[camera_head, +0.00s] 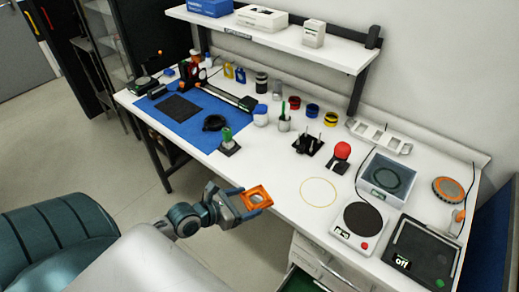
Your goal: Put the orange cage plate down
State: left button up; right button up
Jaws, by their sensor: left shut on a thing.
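The orange cage plate (256,198) is a small square frame with a pale centre opening. My left gripper (243,203) is shut on it and holds it near the front edge of the white bench (283,174). I cannot tell exactly how high the plate is above the bench top. My right gripper is not in view.
A thin yellow ring (318,192) is marked on the bench to the right. A blue mat (185,115) lies left. Bench around the ring is clear.

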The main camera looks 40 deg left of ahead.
pick_arm(q)
send_over(261, 180)
jog(key=shift+a+f+b, duration=0.1)
jog(key=shift+f+b, duration=0.2)
jog(key=shift+f, duration=2.05)
jog(key=shift+f, duration=0.15)
jog(key=o, duration=1)
jog(key=shift+o, duration=0.2)
jog(key=v, duration=1.2)
jog(key=shift+p, duration=0.3)
